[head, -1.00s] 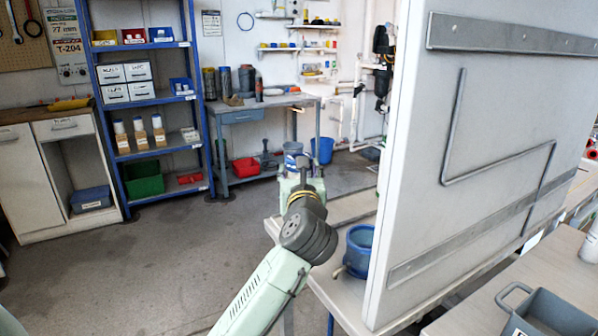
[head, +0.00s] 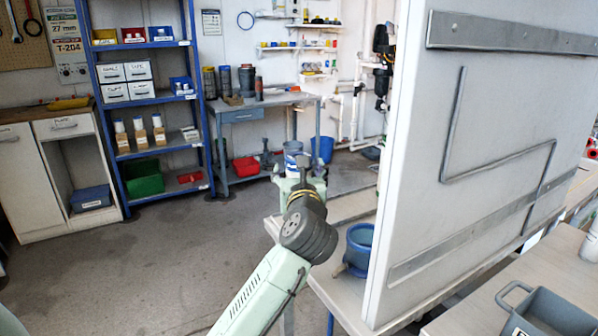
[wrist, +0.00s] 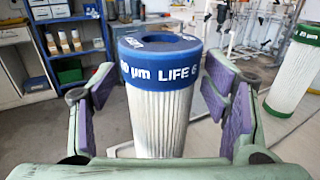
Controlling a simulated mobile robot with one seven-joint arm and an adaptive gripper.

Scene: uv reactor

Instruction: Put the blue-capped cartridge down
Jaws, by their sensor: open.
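The blue-capped cartridge (wrist: 158,100) is upright in the wrist view, with a white pleated body and a blue cap reading "LIFE 6". My gripper (wrist: 163,112) is open, with its purple-padded fingers on either side of the cartridge. Gaps show between the pads and the body. The cartridge's lower end is hidden, so I cannot see what it rests on. In the head view, the blue-and-white top of the cartridge (head: 293,152) shows just beyond my gripper (head: 302,170), over the far-left end of the bench (head: 345,207).
A green-banded cartridge (wrist: 296,68) stands to the right in the wrist view. A blue pot (head: 358,248) sits on the bench beside a large grey panel (head: 480,140), which blocks the right side. A grey bin (head: 552,312) is at lower right. Open floor lies left.

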